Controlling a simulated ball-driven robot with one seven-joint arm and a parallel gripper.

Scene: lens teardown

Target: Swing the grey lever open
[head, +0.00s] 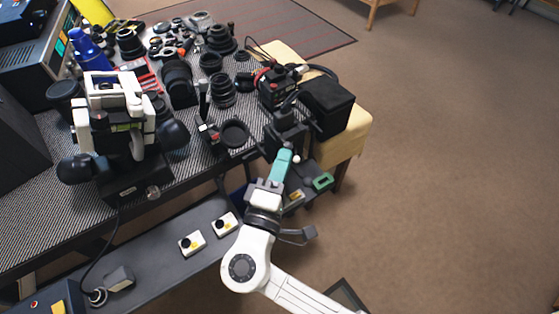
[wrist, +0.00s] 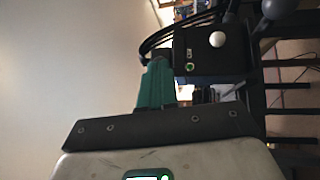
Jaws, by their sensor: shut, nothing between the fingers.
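My gripper (head: 281,164) is at the right end of the bench, its teal fingers together and empty. In the wrist view the teal fingers (wrist: 155,85) point up beside a black box (wrist: 208,52), with no clear contact visible. The box carries a white ball knob (wrist: 217,40) and a green-ringed button (wrist: 190,67). A grey ball-ended arm (wrist: 272,8), which may be the grey lever, is at the upper right of the wrist view, right of the fingers. I cannot make out the lever surely in the head view, where my gripper and dark parts crowd together.
Lenses and camera parts crowd the bench (head: 60,222). A white and black device (head: 112,125) stands at left. A black case (head: 327,103) is beyond my gripper. White button boxes (head: 192,243) lie on the lower shelf (head: 160,262). The floor at right is clear.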

